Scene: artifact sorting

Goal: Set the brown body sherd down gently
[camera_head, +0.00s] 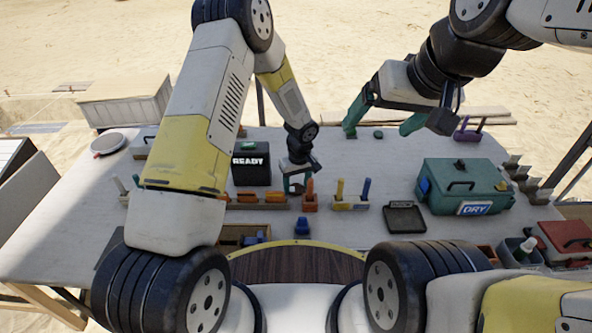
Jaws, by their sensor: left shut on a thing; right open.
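My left gripper (297,183) is low over the middle of the table (340,155), just right of the black READY box (251,172). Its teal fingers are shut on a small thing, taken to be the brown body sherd. The sherd's shape and colour are too small and too covered to make out, and I cannot tell whether it touches the table. My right gripper (384,118) is open and empty above the table's far edge, its teal fingers wide apart.
Orange holders (262,201) and a rack with yellow and blue handles (350,205) stand close to my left gripper. A black tray (405,218) and the green DRY case (465,187) are to the right. A round scale (108,145) is far left.

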